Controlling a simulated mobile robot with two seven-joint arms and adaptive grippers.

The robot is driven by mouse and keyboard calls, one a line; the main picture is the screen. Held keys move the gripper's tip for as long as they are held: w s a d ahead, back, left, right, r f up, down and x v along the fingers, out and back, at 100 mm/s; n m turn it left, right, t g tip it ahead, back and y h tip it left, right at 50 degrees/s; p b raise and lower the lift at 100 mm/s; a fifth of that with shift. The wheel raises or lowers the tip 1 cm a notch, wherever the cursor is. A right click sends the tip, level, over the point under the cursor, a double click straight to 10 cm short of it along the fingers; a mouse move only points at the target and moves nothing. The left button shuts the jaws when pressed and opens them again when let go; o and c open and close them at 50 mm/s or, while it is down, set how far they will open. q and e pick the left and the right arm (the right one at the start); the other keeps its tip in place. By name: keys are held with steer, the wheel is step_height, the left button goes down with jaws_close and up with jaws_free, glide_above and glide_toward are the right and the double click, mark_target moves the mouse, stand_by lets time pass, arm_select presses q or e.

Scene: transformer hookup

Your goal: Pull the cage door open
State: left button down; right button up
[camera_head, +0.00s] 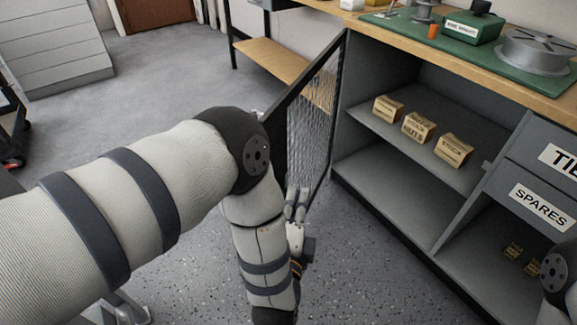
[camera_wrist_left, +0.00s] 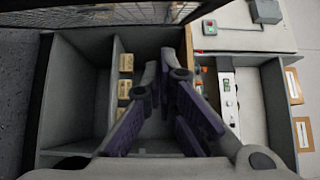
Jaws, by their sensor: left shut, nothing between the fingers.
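The cage door (camera_head: 318,115), a black frame with wire mesh, stands swung out from the left front edge of the grey cabinet (camera_head: 390,192). The cabinet's shelves are exposed. My left gripper (camera_head: 297,198) is shut and empty, low in front of the door's mesh; I cannot tell whether it touches it. My left arm hides the door's lower left part. In the left wrist view the dark fingers (camera_wrist_left: 168,75) are over the cabinet, and the door (camera_wrist_left: 100,14) crosses the top left. My right gripper is not in view.
Several small labelled boxes (camera_head: 418,127) sit on the cabinet's upper shelf. A drawer marked SPARES (camera_head: 540,205) is at the right. A green mat (camera_head: 455,47) with equipment lies on the bench top. Grey floor (camera_head: 190,90) is free left of the door.

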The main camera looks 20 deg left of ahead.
arm_select(q)
steer(key=w+a, duration=0.5)
steer(key=w, duration=0.4)
steer(key=shift+w+a, duration=0.25)
steer(key=shift+w, duration=0.1)
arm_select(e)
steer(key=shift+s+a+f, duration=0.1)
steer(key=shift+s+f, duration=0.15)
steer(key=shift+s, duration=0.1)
